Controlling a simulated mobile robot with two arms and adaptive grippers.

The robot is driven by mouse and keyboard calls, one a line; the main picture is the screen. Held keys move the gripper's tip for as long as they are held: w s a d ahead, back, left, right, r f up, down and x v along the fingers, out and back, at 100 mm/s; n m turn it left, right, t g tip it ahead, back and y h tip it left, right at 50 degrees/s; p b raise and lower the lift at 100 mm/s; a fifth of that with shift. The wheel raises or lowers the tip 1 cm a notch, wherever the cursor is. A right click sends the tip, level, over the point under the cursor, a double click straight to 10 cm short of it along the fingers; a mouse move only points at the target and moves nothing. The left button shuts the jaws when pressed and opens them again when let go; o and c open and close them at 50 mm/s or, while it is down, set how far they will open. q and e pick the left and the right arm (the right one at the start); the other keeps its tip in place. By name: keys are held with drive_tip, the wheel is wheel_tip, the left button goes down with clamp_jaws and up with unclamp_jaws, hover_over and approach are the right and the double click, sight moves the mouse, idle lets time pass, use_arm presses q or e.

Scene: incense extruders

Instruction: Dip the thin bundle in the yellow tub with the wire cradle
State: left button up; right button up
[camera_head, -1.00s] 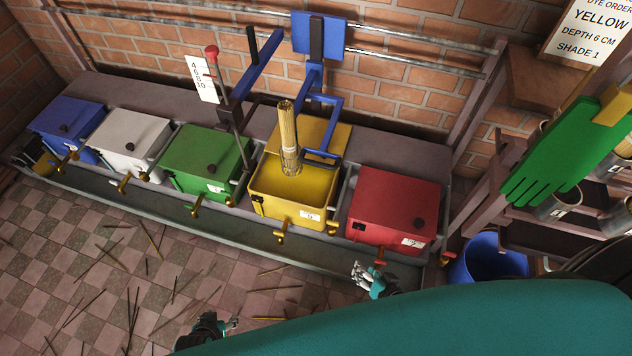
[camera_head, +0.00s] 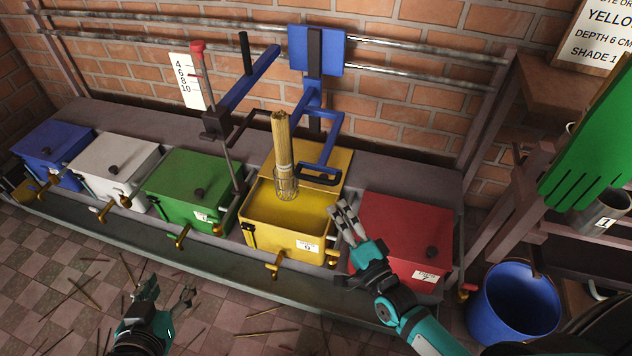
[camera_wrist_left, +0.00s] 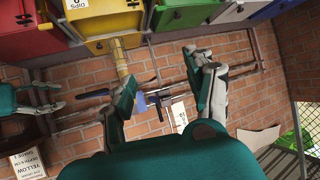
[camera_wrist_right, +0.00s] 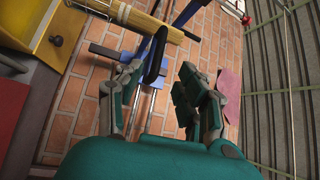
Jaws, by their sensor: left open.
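The thin bundle (camera_head: 282,140) of sticks stands upright in the wire cradle (camera_head: 286,185), over the open yellow tub (camera_head: 285,238). I cannot tell whether the cradle's bottom touches the liquid. The bundle and cradle also show in the right wrist view (camera_wrist_right: 150,22). A blue lever frame (camera_head: 318,110) with a black handle (camera_head: 319,175) is beside the bundle. My right gripper (camera_head: 345,218) is open and empty at the yellow tub's right side, below the black handle. My left gripper (camera_head: 172,290) is open and empty over the floor, in front of the trough.
Lidded red (camera_head: 405,235), green (camera_head: 195,185), white (camera_head: 115,165) and blue (camera_head: 55,150) tubs flank the yellow one. A red-knobbed lever (camera_head: 215,110) stands by a depth scale (camera_head: 185,80). A blue bucket (camera_head: 515,300) and a shelf with a green glove (camera_head: 590,150) are at right.

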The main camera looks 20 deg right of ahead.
sight(316, 178)
drive_tip(key=shift+b+x, duration=0.9)
drive_tip(key=shift+x, duration=4.75)
use_arm(q)
drive_tip(key=w+d+r+t+h, duration=0.1)
drive_tip(key=w+d+r+t, duration=0.1)
drive_tip(key=r+t, duration=0.3)
wheel_tip(316, 178, up, 4)
drive_tip(key=shift+w+f+t+h, duration=0.3)
drive_tip(key=shift+w+h, duration=0.1)
drive_tip(key=shift+w, duration=0.35)
use_arm(e)
clamp_jaws()
use_arm(q)
drive_tip(key=shift+d, duration=0.1)
use_arm(e)
drive_tip(key=shift+f, duration=0.1)
